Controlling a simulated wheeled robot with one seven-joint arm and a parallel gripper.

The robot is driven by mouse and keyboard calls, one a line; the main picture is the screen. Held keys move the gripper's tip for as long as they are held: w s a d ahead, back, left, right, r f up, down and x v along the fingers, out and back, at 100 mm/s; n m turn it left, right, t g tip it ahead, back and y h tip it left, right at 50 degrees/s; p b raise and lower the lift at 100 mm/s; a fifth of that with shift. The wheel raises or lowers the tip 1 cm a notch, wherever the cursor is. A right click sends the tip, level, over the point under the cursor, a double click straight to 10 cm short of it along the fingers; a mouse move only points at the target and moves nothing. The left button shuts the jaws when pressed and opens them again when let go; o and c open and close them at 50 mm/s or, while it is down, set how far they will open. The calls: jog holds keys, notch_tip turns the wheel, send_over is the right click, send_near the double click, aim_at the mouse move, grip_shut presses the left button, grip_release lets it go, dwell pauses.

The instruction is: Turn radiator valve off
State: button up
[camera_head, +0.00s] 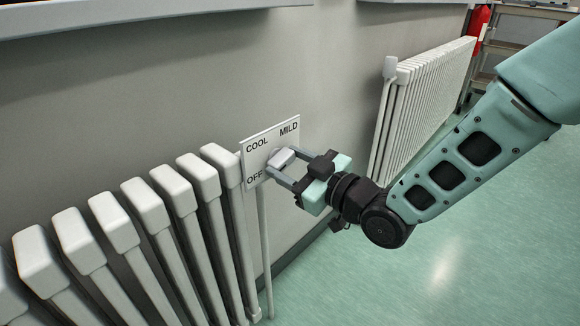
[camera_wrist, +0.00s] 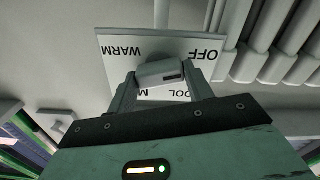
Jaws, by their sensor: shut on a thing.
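The radiator valve is a pale grey knob (camera_head: 281,158) on a white square label plate (camera_head: 262,140) at the end of the near radiator (camera_head: 150,205). COOL, MILD and OFF are readable on the plate in the head view; the gripper covers its lower right. My gripper (camera_head: 284,166) is closed around the knob, one finger on each side. In the wrist view the knob (camera_wrist: 160,73) sits between the fingertips, slightly tilted, with a dark mark near its right end. There the plate (camera_wrist: 120,68) appears upside down, with WARM and OFF clear and COOL and an M partly hidden.
A pipe (camera_head: 264,240) runs down below the plate. A second white radiator (camera_head: 430,95) stands along the wall farther right. A shelf or sill edge (camera_head: 120,14) juts out above. The green floor (camera_head: 440,270) is clear at the right.

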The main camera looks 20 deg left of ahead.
dwell(0.3)
jog(key=o, duration=1)
jog(key=p+v, duration=0.1)
jog(key=v, duration=1.6)
jog(key=shift+d, duration=0.2)
